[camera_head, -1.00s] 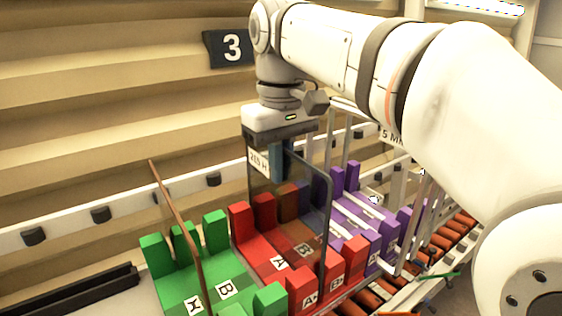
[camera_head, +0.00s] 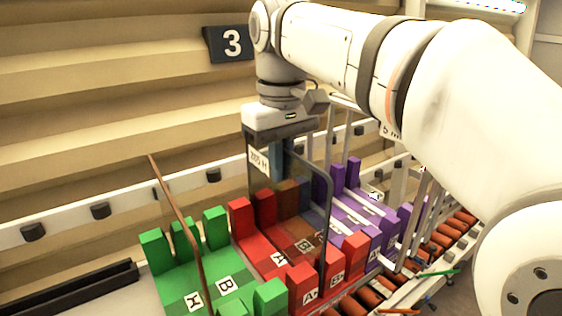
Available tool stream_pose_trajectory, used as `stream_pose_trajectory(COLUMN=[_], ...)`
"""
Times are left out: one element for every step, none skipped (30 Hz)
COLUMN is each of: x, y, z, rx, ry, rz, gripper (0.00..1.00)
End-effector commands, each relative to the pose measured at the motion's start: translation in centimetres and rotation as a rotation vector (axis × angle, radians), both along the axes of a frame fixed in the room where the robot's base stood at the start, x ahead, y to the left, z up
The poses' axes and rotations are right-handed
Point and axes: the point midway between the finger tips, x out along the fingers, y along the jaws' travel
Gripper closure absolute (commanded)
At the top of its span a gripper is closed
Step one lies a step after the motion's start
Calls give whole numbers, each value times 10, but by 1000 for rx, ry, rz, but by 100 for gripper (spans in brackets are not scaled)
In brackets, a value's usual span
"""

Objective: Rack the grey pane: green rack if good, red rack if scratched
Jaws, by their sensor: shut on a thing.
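My gripper (camera_head: 280,150) points down and is shut on the top of a grey see-through pane (camera_head: 318,200) with dark edges. The pane stands upright, with a white label near its top left corner. The pane is over the red rack (camera_head: 302,288), whose blocks show through it. Its lower edge is hard to make out, so I cannot tell whether it sits in a slot. The green rack (camera_head: 170,278) is to the left and holds an upright brown-edged pane (camera_head: 178,218). No scratch can be made out on the grey pane at this size.
A purple rack (camera_head: 353,215) with several upright panes stands right of the red rack. Orange rollers (camera_head: 453,232) run beyond it at right. A black channel (camera_head: 75,290) lies at lower left.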

Motion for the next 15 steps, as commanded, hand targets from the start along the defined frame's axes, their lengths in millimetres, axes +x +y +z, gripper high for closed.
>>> stream_pose_trajectory(x=[0,0,0,0,0,0,0,0,0,0,0,0,0,0,0], y=[0,0,0,0,0,0,0,0,0,0,0,0,0,0,0], z=[1,0,0,-1,-1,-1,-2,-2,-2,-3,-3,-3,-4,-4,-4], rx=[1,1,1,1,1,1,1,1,1,1,1,1,1,1,1], ry=[-3,-3,-3,-3,-3,-3,-3,-3,-3,-3,-3,-3,-3,-3,-3], rz=[0,0,0,0,0,0,0,0,0,0,0,0,0,0,0], gripper=[100,100,100,100,100,100,100,100,100,100,100,100,100,100,100])
